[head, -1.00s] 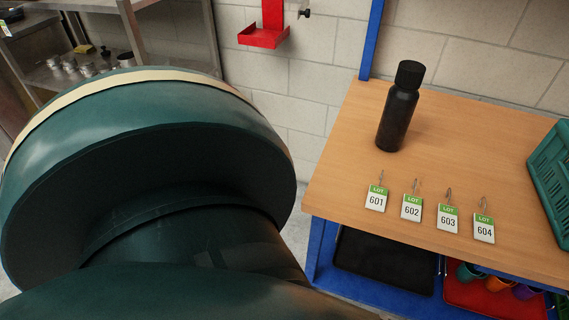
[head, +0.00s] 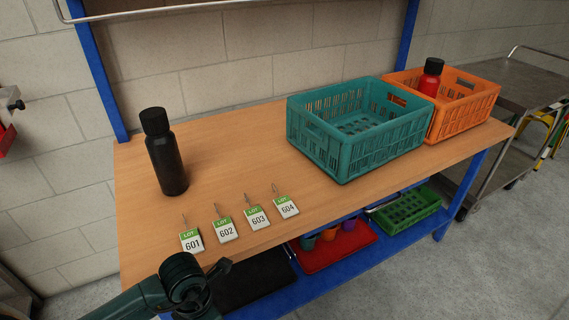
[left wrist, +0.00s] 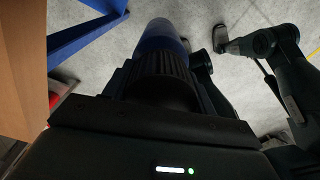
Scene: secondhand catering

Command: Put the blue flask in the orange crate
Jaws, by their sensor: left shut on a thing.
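The blue flask (left wrist: 160,38) shows in the left wrist view, its ribbed black cap toward the camera and its blue body pointing away over the floor. My left gripper (left wrist: 160,85) is shut on it at the cap end. The flask does not show in the head view, where only a part of my arm is seen at the lower left. The orange crate (head: 466,117) stands at the right end of the wooden table, with a red flask (head: 430,78) upright inside it. My right arm shows at the right of the left wrist view; its gripper's opening is unclear.
A teal crate (head: 358,158) stands left of the orange crate, close against it. A black flask (head: 166,155) stands on the table's (head: 240,150) left part. Several lot tags, including 601 (head: 191,240), lie along the front edge. A steel trolley (head: 520,85) is at the right.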

